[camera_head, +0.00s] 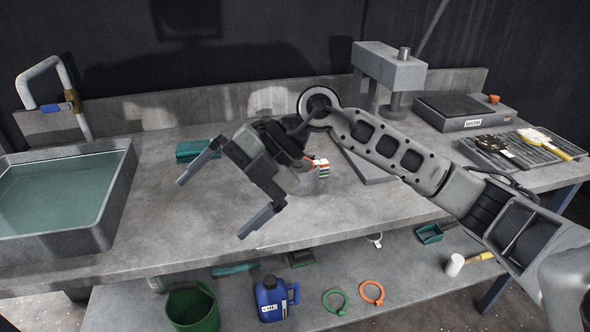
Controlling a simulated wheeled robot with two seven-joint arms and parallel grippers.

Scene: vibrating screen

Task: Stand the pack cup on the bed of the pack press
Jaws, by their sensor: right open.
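My right gripper (213,207) hangs over the middle of the bench, its two fingers wide apart with nothing between them. My right arm comes in from the right. A grey press-like frame (388,66) with a short plunger on top stands at the back right; I take it as the pack press. I cannot identify the pack cup with certainty. My left gripper is not in view.
A water-filled basin (122,190) stands at left. A green object (196,150) lies behind the gripper. A grey box device (464,112) and a tool tray (511,151) are at right. The lower shelf holds a blue jug (270,299) and coloured rings. The front left-centre bench is clear.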

